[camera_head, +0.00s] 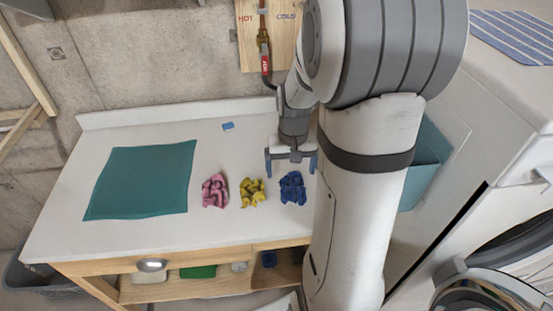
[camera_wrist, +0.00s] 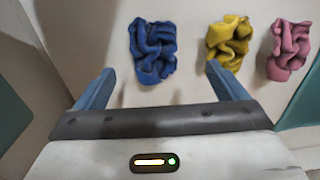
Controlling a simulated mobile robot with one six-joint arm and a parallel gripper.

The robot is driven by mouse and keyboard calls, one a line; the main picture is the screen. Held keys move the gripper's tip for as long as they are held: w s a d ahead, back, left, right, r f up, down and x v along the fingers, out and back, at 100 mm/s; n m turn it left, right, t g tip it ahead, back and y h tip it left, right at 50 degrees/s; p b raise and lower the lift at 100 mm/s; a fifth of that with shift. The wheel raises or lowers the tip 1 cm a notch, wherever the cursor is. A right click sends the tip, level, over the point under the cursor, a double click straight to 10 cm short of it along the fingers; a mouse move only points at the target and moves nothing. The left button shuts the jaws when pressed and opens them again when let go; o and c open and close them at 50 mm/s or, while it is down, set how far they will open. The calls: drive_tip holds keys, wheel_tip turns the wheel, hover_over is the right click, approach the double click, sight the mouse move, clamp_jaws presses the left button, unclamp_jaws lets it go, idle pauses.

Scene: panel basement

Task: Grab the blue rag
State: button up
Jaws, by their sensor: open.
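The blue rag (camera_head: 293,188) lies crumpled on the white countertop, the rightmost of three rags in the head view. In the wrist view the blue rag (camera_wrist: 153,51) lies beyond the fingertips, a little left of the middle between them. My gripper (camera_head: 291,168) is open and empty above the counter, near the blue rag. Its two blue fingers also show in the wrist view (camera_wrist: 160,78), spread wide apart. My arm hides part of the counter's right end in the head view.
A yellow rag (camera_head: 252,192) and a pink rag (camera_head: 215,190) lie left of the blue rag. A teal mat (camera_head: 142,180) covers the counter's left part. A small blue item (camera_head: 228,126) lies near the back.

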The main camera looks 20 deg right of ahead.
sight(292, 184)
drive_tip(key=shift+w+d+f, duration=0.15)
drive_tip(key=shift+d+f, duration=0.15)
drive_tip(key=shift+f, duration=0.05)
drive_tip(key=shift+w+d+f+p, duration=0.15)
drive_tip(key=shift+f+p, duration=0.15)
drive_tip(key=shift+f, duration=1.6)
drive_tip(key=shift+w+d+f+p, duration=0.1)
drive_tip(key=shift+f+p, duration=0.2)
drive_tip(key=shift+f, duration=1.6)
drive_tip(key=shift+c, duration=0.5)
drive_tip(key=c, duration=1)
drive_tip(key=shift+o, duration=0.2)
